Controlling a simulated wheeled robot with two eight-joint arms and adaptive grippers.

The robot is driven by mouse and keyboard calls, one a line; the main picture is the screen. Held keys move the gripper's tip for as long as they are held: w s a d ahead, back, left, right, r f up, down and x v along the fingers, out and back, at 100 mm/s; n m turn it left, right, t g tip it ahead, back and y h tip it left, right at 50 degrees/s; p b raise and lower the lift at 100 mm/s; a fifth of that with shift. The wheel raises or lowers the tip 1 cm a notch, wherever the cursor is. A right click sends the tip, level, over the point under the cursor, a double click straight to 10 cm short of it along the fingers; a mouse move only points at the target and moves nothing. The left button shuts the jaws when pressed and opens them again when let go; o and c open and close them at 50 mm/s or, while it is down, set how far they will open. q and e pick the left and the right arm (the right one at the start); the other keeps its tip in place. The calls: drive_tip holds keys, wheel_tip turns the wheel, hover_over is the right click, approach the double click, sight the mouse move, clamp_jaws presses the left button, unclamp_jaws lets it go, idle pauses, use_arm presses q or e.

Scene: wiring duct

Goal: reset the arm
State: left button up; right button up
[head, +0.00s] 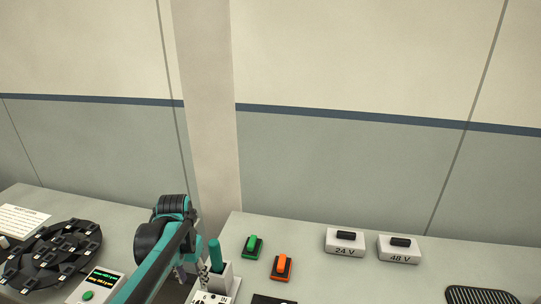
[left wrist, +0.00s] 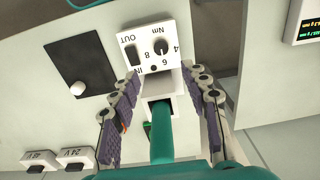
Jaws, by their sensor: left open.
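My left arm comes in from the lower left in the head view, with its gripper (head: 194,273) low beside a teal-handled tool (head: 215,254). The tool stands upright in a white holder (head: 225,276). In the left wrist view my left gripper (left wrist: 166,80) is open, with one finger on each side of the teal handle (left wrist: 161,138) and the holder. Gaps show between the fingers and the handle, and I see nothing gripped. A white box with an Nm dial and IN/OUT marks (left wrist: 157,28) adjoins the holder. My right gripper is not in view.
Green (head: 252,246) and orange (head: 281,267) switches stand right of the holder. White 24 V (head: 345,248) and 48 V (head: 396,257) blocks are farther right. A black round tray (head: 47,262) and a display box (head: 97,285) stand left. A wall is behind.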

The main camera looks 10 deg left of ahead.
use_arm(q)
drive_tip(key=s+d+t+b, duration=0.1)
drive_tip(key=s+d+t, duration=0.6)
drive_tip(key=s+d, duration=0.3)
drive_tip(key=shift+s+d+f+n+b, duration=0.15)
drive_tip(key=shift+s+f+n+b, duration=0.2)
drive_tip(key=shift+s, duration=0.2)
